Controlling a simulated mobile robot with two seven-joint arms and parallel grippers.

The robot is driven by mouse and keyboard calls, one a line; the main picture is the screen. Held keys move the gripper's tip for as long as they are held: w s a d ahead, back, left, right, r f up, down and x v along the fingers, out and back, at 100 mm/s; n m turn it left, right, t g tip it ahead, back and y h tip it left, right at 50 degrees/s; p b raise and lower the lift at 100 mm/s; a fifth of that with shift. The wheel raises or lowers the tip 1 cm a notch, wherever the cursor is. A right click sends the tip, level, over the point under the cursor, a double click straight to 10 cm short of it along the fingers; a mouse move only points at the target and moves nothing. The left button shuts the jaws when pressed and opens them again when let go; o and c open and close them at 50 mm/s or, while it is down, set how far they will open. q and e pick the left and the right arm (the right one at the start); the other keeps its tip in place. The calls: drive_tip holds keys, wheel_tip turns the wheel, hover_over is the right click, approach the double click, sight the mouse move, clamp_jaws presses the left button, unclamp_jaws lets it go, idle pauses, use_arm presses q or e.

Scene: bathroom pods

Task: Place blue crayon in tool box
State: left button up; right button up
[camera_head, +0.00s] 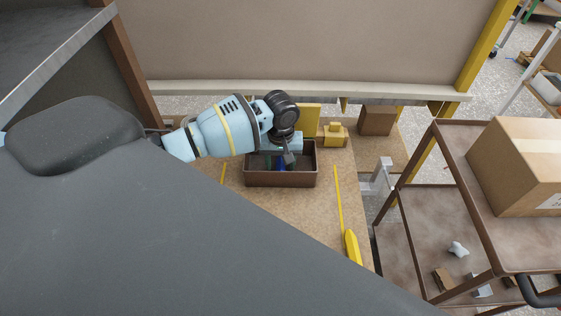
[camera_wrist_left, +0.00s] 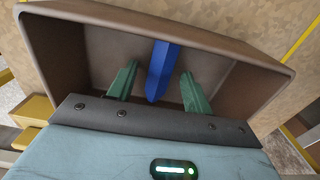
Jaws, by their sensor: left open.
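The tool box (camera_head: 281,179) is an open brown box on the wooden work surface, below the board in the head view. In the left wrist view its rim (camera_wrist_left: 180,18) frames the picture. The blue crayon (camera_wrist_left: 161,72) shows inside the box outline, between my two green fingers and apart from both. The crayon is small and partly hidden in the head view. My left gripper (camera_wrist_left: 155,90) is open, its fingers reaching into the box on either side of the crayon. Whether the crayon rests on the box floor is hard to tell. My right gripper is not in view.
A yellow object (camera_head: 333,135) and a brown block (camera_head: 377,120) stand right of the box. A yellow tool (camera_head: 352,247) lies near the surface's right edge. A brown cart with a cardboard box (camera_head: 520,165) stands at the right. The surface in front of the tool box is clear.

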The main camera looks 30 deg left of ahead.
sight(281, 164)
use_arm(q)
wheel_tip(281, 164, up, 12)
drive_tip(key=shift+p, duration=0.45)
idle(0.4)
